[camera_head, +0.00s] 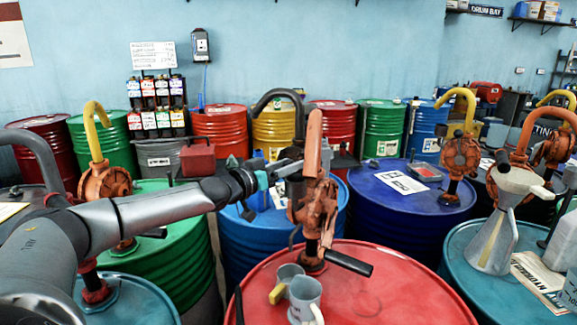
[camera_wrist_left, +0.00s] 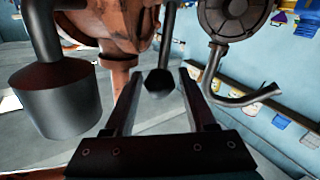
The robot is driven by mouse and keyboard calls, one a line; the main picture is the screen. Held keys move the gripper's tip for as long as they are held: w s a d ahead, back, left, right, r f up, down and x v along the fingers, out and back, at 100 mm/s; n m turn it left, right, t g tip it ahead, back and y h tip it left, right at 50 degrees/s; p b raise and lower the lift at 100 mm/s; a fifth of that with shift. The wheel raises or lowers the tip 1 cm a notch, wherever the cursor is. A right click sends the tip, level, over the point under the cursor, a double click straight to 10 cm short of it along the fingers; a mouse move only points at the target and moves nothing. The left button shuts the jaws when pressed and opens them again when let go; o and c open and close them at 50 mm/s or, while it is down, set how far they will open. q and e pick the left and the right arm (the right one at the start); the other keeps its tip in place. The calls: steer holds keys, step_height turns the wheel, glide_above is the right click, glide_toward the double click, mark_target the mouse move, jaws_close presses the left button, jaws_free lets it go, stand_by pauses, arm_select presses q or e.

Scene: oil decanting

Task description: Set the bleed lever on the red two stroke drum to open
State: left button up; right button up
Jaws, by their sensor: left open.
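The red drum (camera_head: 400,295) stands at the front centre with a rusty orange hand pump (camera_head: 316,208) upright on its top. A black-gripped handle (camera_head: 349,263) sticks out low on the pump's right. My left gripper (camera_head: 283,170) reaches in from the left to the pump's upper left side. In the left wrist view its two fingers (camera_wrist_left: 159,90) are apart, with a dark rod with a hexagonal end (camera_wrist_left: 158,84) showing between or just beyond them. I cannot tell whether this rod is the bleed lever, or whether they touch. No open or shut marking is readable. My right gripper is out of view.
A blue drum (camera_head: 235,240) is behind, a dark blue drum (camera_head: 405,215) is right, and a teal drum (camera_head: 470,285) carries a funnel (camera_head: 495,240). A dark cylinder (camera_wrist_left: 55,95) hangs left of my fingers in the wrist view.

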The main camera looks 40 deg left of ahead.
arm_select(q)
steer(key=shift+c, duration=0.4)
jaws_close()
stand_by(1.0)
